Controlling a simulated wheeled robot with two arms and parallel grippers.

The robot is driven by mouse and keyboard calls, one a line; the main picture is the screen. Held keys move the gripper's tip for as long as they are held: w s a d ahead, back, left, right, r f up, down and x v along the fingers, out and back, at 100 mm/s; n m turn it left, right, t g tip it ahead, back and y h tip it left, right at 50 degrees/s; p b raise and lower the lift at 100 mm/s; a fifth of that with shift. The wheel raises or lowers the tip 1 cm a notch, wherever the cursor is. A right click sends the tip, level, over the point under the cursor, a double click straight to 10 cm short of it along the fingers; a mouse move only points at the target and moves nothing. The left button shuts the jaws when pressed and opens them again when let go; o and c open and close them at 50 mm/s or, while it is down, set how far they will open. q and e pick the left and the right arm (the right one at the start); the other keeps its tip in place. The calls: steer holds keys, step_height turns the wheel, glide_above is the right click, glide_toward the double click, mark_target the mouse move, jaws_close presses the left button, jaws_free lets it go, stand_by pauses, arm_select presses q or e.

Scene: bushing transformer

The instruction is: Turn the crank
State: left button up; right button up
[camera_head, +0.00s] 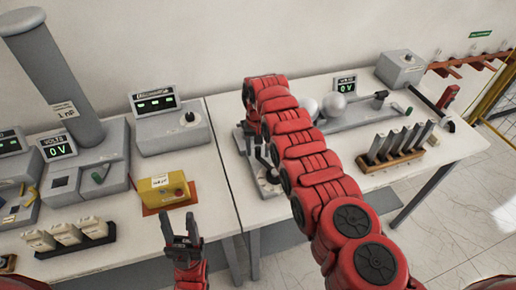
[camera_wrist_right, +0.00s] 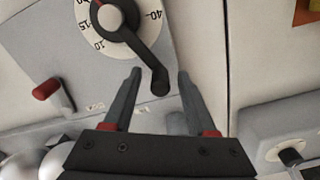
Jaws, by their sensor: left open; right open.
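The crank (camera_wrist_right: 149,60) is a black arm on a round white dial (camera_wrist_right: 90,14) with numbers, fixed to a grey panel in the right wrist view. Its rounded knob end lies between the fingers of my right gripper (camera_wrist_right: 159,74). The right gripper is open, one finger on each side of the knob; I cannot tell whether either touches it. In the head view, my right arm largely hides this device, and the crank is hard to make out.
A red-handled switch (camera_wrist_right: 47,89) sits beside the dial. A yellow box (camera_head: 167,190), a grey meter unit (camera_head: 172,138) and a tall grey cylinder (camera_head: 55,75) stand on the left table.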

jaws_close()
stand_by(0.3)
stand_by(1.2)
